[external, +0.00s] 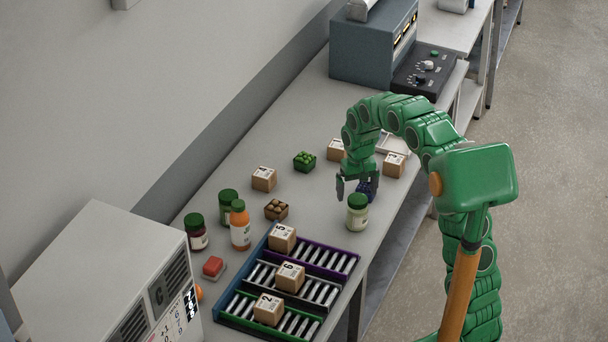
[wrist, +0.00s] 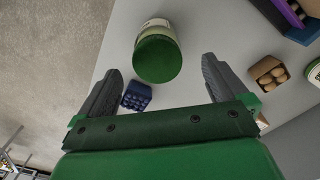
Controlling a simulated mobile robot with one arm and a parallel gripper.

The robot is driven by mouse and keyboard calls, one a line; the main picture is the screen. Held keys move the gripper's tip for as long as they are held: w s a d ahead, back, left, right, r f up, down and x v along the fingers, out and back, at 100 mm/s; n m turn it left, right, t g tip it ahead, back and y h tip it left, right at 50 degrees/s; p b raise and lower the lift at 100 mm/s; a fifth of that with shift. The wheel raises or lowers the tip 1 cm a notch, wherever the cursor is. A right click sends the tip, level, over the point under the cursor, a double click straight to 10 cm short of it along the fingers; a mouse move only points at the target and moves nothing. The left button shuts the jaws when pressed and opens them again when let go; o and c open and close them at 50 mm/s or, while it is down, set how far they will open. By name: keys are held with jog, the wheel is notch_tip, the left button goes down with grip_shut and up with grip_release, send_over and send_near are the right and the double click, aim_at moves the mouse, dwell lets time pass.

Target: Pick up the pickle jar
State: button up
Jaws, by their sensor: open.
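A jar with a green lid and a pale label (external: 357,217) stands upright near the front edge of the table; I take it as the pickle jar. In the wrist view its green lid (wrist: 158,58) lies ahead, between the lines of my two fingers. My gripper (external: 356,192) is open and empty, just behind the jar in the external view. The wrist view shows my fingers (wrist: 161,72) spread apart, with no clear contact with the jar. A second green-lidded jar (external: 228,207) stands farther left; whether its contents match is hard to tell.
A blue punnet (wrist: 136,97) sits close by my left finger in the wrist view. A brown punnet (external: 276,210), an orange bottle (external: 239,226) and a dark jar (external: 196,232) stand left. Roller racks (external: 335,262) with boxes lie in front. Bare table surrounds the jar's left side.

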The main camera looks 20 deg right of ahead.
aim_at(358, 199)
jog(key=shift+s+d+f, duration=0.1)
jog(key=shift+f, duration=1.6)
jog(key=shift+s+d+f, duration=0.1)
jog(key=shift+f, duration=1.55)
jog(key=shift+w, duration=0.1)
jog(key=c, duration=1.5)
